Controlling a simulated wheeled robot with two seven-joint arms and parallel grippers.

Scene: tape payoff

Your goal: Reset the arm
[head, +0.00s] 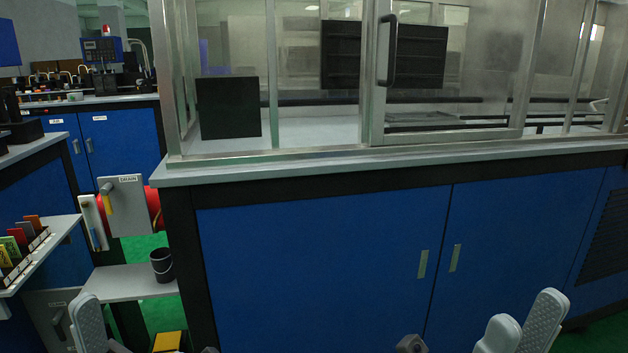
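My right gripper (523,325) is at the bottom edge, right of centre. Its two light grey fingers stand upright and spread a little apart at the tips, with nothing seen between them. My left gripper (90,322) is at the bottom left. Only one ribbed grey finger of it shows clearly, so its opening cannot be judged. No object is seen in either gripper.
A glazed enclosure with a door handle (388,50) stands on the cabinet. At left are a low grey shelf (125,284) with a black cup (162,265), a grey "DRAIN" box (125,205), and a rack of coloured cards (22,240). A yellow-topped item (168,341) sits near my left gripper.

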